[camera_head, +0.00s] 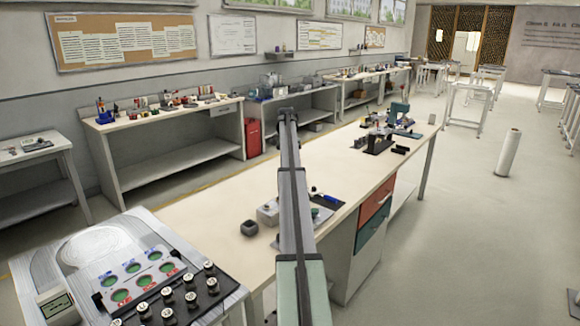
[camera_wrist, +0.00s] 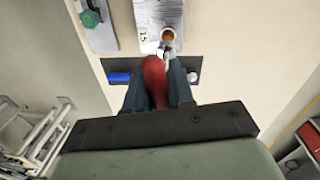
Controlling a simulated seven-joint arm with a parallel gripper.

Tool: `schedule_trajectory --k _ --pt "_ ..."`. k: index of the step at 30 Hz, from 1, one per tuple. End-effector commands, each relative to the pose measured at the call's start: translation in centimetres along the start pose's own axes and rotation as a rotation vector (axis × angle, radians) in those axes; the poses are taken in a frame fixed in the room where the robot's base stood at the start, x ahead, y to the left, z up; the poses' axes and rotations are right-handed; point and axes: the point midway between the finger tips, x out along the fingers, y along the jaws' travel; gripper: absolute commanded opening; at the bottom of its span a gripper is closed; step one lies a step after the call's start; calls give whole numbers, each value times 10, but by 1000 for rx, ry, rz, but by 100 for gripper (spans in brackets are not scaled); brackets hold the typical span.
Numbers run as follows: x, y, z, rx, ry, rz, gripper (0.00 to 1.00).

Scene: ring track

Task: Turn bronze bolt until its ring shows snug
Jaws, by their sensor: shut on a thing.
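In the wrist view, a bronze bolt (camera_wrist: 168,33) sits on a pale metal plate (camera_wrist: 158,10) near the top. The plate carries a small printed label beside the bolt. My gripper (camera_wrist: 161,86) is shut on the red handle of a tool (camera_wrist: 154,80). The tool's silver end lies at the bolt's lower edge. I cannot tell whether it is seated on the bolt. The bolt's ring is too small to read. In the head view my arm covers the middle of the bench, and I cannot make out the bolt or the gripper there.
A second plate with a green knob (camera_wrist: 90,18) is left of the bolt plate. A blue item (camera_wrist: 119,78) and a whitish one (camera_wrist: 192,77) lie on a dark mat.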

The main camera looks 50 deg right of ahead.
Motion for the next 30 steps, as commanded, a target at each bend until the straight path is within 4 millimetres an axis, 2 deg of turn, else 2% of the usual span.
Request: schedule_trajectory --k 8,30 --pt "0 1 0 -125 12 -1 0" --pt "0 4 -3 -854 76 -6 0"
